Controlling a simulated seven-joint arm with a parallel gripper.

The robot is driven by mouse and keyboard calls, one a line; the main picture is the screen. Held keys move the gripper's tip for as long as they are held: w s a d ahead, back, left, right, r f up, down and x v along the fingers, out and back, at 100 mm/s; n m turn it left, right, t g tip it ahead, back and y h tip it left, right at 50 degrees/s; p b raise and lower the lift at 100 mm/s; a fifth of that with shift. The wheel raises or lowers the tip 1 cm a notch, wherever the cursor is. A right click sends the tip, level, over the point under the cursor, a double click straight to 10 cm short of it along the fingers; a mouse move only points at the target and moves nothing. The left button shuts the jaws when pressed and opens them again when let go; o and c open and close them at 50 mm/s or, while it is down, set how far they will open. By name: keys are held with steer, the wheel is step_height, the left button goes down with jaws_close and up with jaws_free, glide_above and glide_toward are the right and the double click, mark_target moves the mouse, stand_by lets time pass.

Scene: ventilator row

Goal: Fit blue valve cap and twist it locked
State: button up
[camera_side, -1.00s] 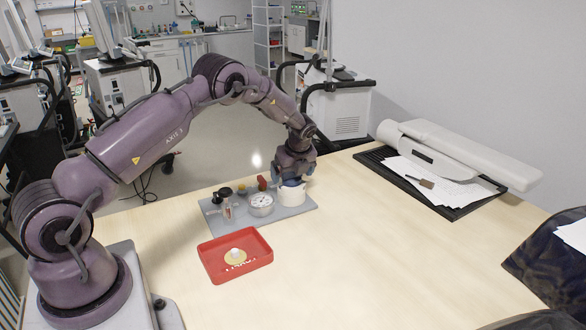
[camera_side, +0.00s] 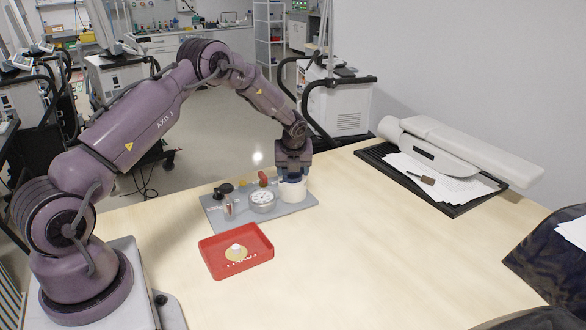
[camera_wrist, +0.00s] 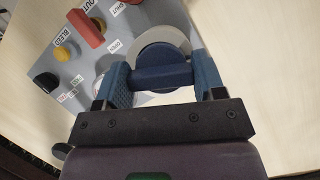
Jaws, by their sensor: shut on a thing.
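The blue valve cap (camera_wrist: 165,55) is a round disc with a raised bar across it. In the wrist view it lies over a pale round collar. My gripper (camera_wrist: 162,78) is shut on the cap's bar, one blue finger at each end. In the side view, my gripper (camera_side: 292,177) points down over the white cylindrical port (camera_side: 293,192) at the right end of the grey panel (camera_side: 290,218). The cap is mostly hidden there by the fingers. I cannot tell whether it is fully seated or locked.
The panel also carries a round gauge (camera_side: 262,200), a red lever (camera_wrist: 86,28), a yellow knob (camera_wrist: 63,53) and a black knob (camera_wrist: 46,82). A red tray (camera_side: 236,265) with a round tan and white item stands in front. A black tray (camera_side: 430,180) with papers lies right. The table's middle is clear.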

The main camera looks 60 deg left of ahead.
steer(key=shift+w, duration=0.1)
steer(key=m+t, duration=0.1)
steer(key=m, duration=0.1)
steer(key=shift+m+h, duration=0.4)
steer(key=shift+d+m, duration=0.1)
steer(key=shift+m, duration=0.7)
steer(key=o, duration=0.9)
steer(key=shift+r, duration=3.5)
